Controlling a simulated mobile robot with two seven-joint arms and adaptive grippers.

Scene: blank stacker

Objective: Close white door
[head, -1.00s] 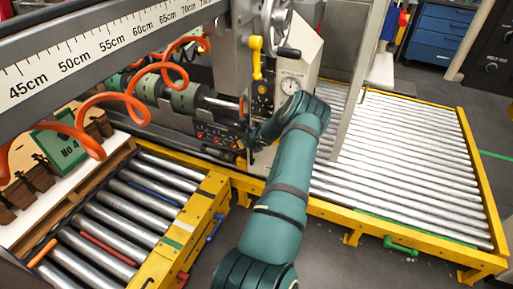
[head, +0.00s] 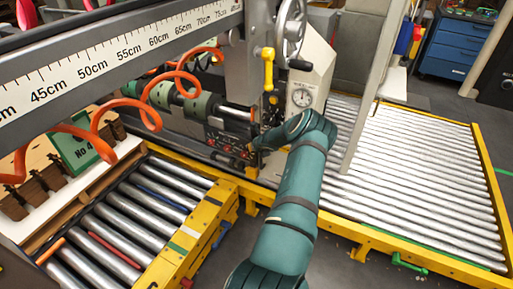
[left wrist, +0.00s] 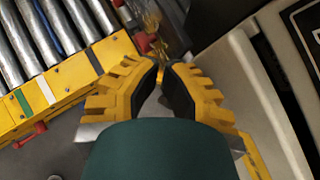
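A white cabinet panel with a round gauge (head: 318,62) stands behind my left arm in the head view; I cannot tell for sure whether it is the white door. A pale panel (left wrist: 268,85) runs down the right side of the left wrist view, close beside the fingers. My left gripper (left wrist: 161,68) has yellow ridged fingers with black pads. Its tips are nearly together, with nothing visible between them. In the head view, my left arm reaches up from the bottom centre to the machine, and its fingers are hidden. My right gripper is out of view.
A roller conveyor with a yellow frame (head: 205,228) lies at left, with coloured levers on its side. A wide roller bed (head: 420,165) lies at right. A yellow handle (head: 268,62), a handwheel (head: 290,28) and coiled orange hoses (head: 150,108) are on the machine. Grey floor is clear in front.

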